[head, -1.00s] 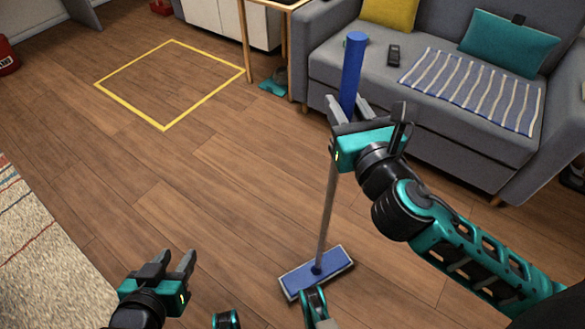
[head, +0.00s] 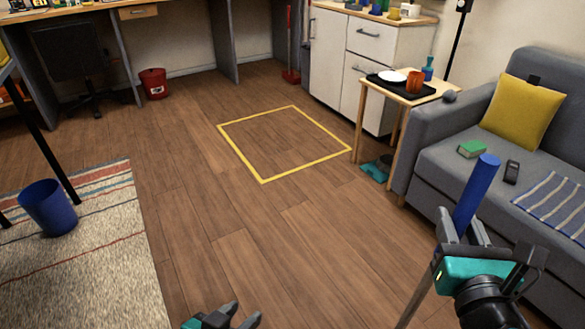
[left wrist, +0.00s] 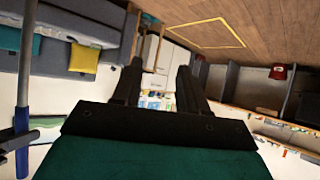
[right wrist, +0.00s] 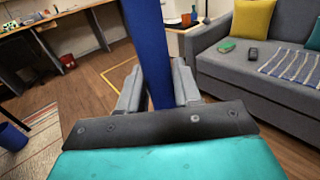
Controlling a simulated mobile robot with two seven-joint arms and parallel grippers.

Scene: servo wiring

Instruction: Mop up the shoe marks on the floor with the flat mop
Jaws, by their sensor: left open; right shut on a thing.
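My right gripper (head: 462,245) is shut on the blue grip of the flat mop (head: 477,190), whose handle stands tilted. The mop's blue grip also shows between the fingers in the right wrist view (right wrist: 148,50). The mop's head is below the head view and hidden now. My left gripper (head: 240,315) is open and empty at the bottom edge of the head view. A yellow outlined square (head: 262,181) is marked on the wooden floor (head: 200,215). I cannot make out shoe marks inside it.
A grey sofa (head: 440,185) stands at the right, beside a small wooden side table (head: 362,105). A striped rug (head: 110,270) with a blue bin (head: 49,207) lies at the left. A red bucket (head: 153,83) stands further back. The floor between is clear.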

